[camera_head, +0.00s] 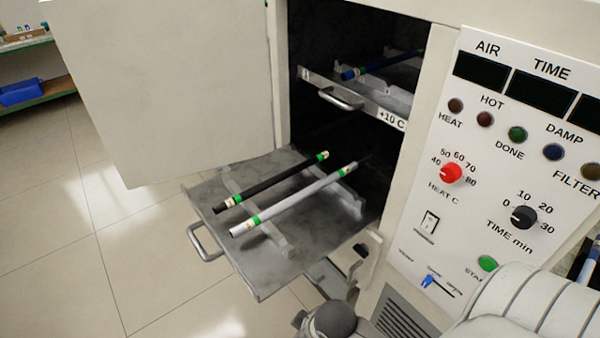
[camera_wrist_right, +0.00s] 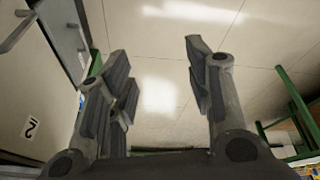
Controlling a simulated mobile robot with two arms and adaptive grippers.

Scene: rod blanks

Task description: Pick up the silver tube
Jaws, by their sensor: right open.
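The silver tube (camera_head: 294,198) lies on the pulled-out lower tray (camera_head: 262,278), across two raised supports. It has green bands and pale labels near its ends, and its far end reaches toward the dark chamber. A black tube (camera_head: 270,182) with similar bands lies beside it on the left. My right gripper is open and empty in the right wrist view (camera_wrist_right: 156,60), with bare floor between its fingers. In the head view, dark grey parts of my right arm show by the tray's right side, apart from the silver tube. My left gripper is not in view.
An upper shelf (camera_head: 350,98) labelled +10 C holds a blue tube (camera_head: 382,65). The open cabinet door (camera_head: 170,90) stands at the left. A control panel (camera_head: 480,165) is on the right. The floor (camera_head: 90,270) left of the tray is clear.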

